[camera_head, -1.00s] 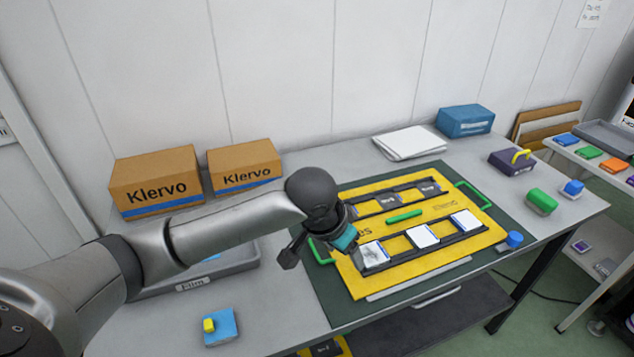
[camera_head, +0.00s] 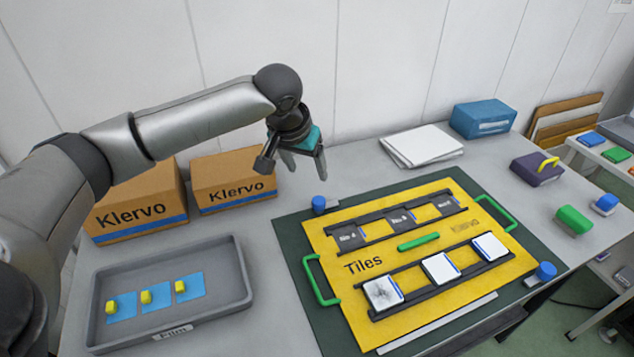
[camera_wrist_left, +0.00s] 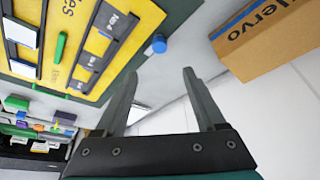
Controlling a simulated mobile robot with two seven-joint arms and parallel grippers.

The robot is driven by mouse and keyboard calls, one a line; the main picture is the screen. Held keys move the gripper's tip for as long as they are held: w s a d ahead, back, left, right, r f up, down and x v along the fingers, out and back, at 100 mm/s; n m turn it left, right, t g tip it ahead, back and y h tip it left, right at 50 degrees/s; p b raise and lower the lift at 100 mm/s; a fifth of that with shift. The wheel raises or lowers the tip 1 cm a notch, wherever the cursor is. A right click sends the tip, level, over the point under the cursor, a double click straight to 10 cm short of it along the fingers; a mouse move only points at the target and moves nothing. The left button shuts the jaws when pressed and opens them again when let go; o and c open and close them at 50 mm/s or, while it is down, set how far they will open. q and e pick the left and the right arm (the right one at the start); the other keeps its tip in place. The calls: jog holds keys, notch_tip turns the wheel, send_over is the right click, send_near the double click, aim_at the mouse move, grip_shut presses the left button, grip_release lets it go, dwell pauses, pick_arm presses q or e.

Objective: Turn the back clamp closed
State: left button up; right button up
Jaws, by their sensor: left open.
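The yellow Tiles board (camera_head: 350,290) lies on a dark green mat. A blue knob (camera_head: 318,203), which looks like the back clamp, stands at the board's back left corner. It also shows in the left wrist view (camera_wrist_left: 159,44). A second blue knob (camera_head: 545,271) stands at the front right corner. My left gripper (camera_head: 308,170) is open and empty, its fingers hanging downward. In the head view it is just above and behind the back knob; in the wrist view the knob lies beyond the fingertips (camera_wrist_left: 160,76). I see no contact. My right gripper is out of view.
Two Klervo boxes (camera_head: 232,180) stand left of the gripper, by the wall. A grey Film tray (camera_head: 225,299) sits front left. White sheets (camera_head: 422,146) and a blue box (camera_head: 483,119) are at the back. Green handles (camera_head: 313,277) stick up from the board.

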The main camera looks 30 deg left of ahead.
pick_arm(q)
jog(key=b, duration=0.2)
send_near(319, 200)
jog(key=b+x, duration=0.1)
jog(key=x, duration=0.6)
jog(key=shift+f+b, duration=0.3)
jog(key=shift+b, duration=0.05)
jog(key=shift+w+f, duration=0.25)
jog(key=shift+f, duration=0.3)
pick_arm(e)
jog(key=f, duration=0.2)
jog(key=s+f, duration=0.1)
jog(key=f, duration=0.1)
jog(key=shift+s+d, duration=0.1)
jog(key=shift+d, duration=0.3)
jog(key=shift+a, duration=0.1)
pick_arm(q)
jog(key=c, duration=1.1)
grip_shut()
